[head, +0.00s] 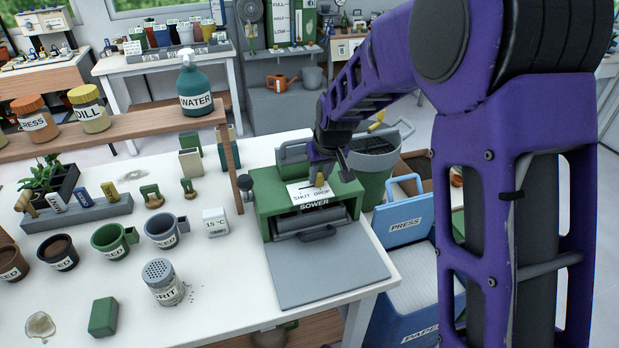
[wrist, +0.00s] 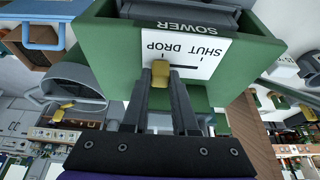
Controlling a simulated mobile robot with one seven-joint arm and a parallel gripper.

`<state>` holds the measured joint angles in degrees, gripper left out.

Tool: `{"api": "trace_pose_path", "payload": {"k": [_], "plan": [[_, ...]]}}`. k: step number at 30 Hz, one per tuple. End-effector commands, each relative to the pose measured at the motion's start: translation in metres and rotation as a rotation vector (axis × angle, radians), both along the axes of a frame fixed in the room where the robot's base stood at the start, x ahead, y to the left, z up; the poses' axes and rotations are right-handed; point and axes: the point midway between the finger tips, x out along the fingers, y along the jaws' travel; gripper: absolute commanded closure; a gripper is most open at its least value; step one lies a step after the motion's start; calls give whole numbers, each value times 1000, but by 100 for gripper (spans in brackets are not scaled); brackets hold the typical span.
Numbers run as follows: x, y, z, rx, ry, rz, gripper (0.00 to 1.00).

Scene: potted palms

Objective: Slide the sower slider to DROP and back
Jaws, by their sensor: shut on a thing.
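The green sower (head: 265,207) stands on the white table, with a grey tray in front. Its white label (head: 300,194) reads SHUT on the left and DROP on the right in the head view; the label is upside down in the wrist view (wrist: 205,55). The yellow slider knob (wrist: 160,72) is at the DROP end of the dark slot, which runs bare toward SHUT. My gripper (wrist: 161,82) is shut on the knob, one finger on either side. In the head view my gripper (head: 325,166) reaches down onto the sower's top, partly covering the knob.
Pots and a GRIT shaker (head: 163,283) stand further left.

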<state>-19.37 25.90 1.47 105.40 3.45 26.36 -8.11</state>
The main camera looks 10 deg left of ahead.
Motion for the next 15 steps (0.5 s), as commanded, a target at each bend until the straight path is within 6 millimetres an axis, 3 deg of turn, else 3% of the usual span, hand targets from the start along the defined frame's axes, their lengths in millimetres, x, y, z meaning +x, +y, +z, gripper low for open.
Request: {"api": "trace_pose_path", "payload": {"k": [8, 9, 13, 15], "plan": [[2, -5, 0, -4, -3, -4, 100], [2, -5, 0, -4, -3, -5, 66], [2, -4, 0, -4, -3, -5, 43], [2, -4, 0, -3, -3, -4, 43]]}}
